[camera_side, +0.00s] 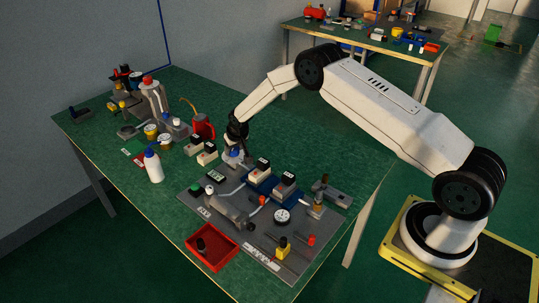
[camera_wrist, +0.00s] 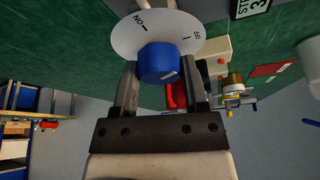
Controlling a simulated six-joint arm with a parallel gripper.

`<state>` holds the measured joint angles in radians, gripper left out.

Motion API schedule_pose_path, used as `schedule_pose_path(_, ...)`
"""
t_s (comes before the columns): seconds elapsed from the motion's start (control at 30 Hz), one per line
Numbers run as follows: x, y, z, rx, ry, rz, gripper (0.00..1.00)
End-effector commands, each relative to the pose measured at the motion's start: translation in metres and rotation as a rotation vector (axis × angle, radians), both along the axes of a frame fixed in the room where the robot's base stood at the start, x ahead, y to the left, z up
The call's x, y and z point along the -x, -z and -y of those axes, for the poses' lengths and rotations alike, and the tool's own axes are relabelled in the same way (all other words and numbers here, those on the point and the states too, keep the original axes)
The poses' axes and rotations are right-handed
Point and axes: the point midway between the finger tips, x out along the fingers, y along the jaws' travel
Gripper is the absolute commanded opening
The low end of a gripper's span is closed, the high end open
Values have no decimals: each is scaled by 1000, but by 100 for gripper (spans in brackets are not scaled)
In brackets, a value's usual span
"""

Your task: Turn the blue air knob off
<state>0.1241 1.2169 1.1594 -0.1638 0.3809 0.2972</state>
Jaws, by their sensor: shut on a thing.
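The blue air knob (camera_wrist: 158,62) sits in front of a round white dial (camera_wrist: 185,43) marked ON and OFF in the wrist view, where the lettering is turned over. A short pale mark shows on the knob's face, at its lower right. My gripper (camera_wrist: 160,72) has one dark finger on each side of the knob and is shut on it. In the side view my gripper (camera_side: 236,136) reaches down to the back corner of the grey panel, and the knob is mostly hidden there. Which label the knob points to is hard to tell.
The grey panel (camera_side: 222,225) carries blue-based blocks, a gauge (camera_side: 282,216) and small fittings close to the gripper. A red tray (camera_side: 206,262) with a black piece lies at its front. A white bottle (camera_side: 153,168) and a red container (camera_side: 203,127) stand to the left.

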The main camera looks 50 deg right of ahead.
Motion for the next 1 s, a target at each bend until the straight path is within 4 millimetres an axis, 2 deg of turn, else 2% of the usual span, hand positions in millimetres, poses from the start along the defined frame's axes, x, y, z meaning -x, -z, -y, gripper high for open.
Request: schedule_pose_path(1.0, -1, 0, -2, -1, 489, 1, 0)
